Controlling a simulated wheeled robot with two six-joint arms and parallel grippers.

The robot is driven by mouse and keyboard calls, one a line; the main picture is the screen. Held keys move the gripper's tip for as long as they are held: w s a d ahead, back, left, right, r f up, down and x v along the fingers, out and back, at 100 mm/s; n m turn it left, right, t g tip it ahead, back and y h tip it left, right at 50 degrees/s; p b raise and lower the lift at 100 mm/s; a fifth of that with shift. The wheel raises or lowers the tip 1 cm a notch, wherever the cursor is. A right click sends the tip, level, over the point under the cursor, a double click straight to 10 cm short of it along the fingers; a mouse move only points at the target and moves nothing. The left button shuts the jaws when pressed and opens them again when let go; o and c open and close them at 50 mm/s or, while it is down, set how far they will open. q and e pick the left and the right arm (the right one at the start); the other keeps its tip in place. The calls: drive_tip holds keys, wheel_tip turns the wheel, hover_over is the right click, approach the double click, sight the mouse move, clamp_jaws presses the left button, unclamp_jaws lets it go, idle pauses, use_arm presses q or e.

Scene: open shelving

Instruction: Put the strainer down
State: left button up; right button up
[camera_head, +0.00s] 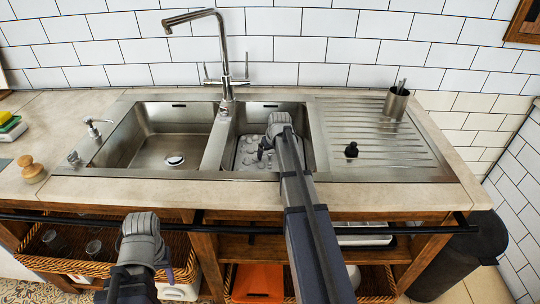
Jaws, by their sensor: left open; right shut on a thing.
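My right gripper (266,147) reaches over the right basin of the steel sink (213,168). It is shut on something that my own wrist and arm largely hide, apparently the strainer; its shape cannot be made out. A pale, spotted mat or insert (250,158) lies at the bottom of that basin, below the gripper. Whether the held thing touches it cannot be told. My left gripper (158,268) is low at the left, in front of the counter, apart from the sink. It is open and holds nothing visible.
A tall tap (222,50) stands behind the basins. The ridged drainboard (375,125) at the right holds a metal cup (396,102) and a small black object (351,150). The left basin (165,140) is empty. A black rail (240,229), wicker baskets and a dark bin (465,255) are below.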

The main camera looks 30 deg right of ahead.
drive_tip(key=o, duration=1)
drive_tip(key=shift+r+p, duration=0.7)
drive_tip(key=shift+p, duration=0.1)
drive_tip(key=p+v, duration=1)
drive_tip(key=v, duration=0.1)
drive_tip(key=shift+s+r+p, duration=0.15)
drive_tip(key=shift+r+p, duration=0.2)
drive_tip(key=shift+p, duration=0.05)
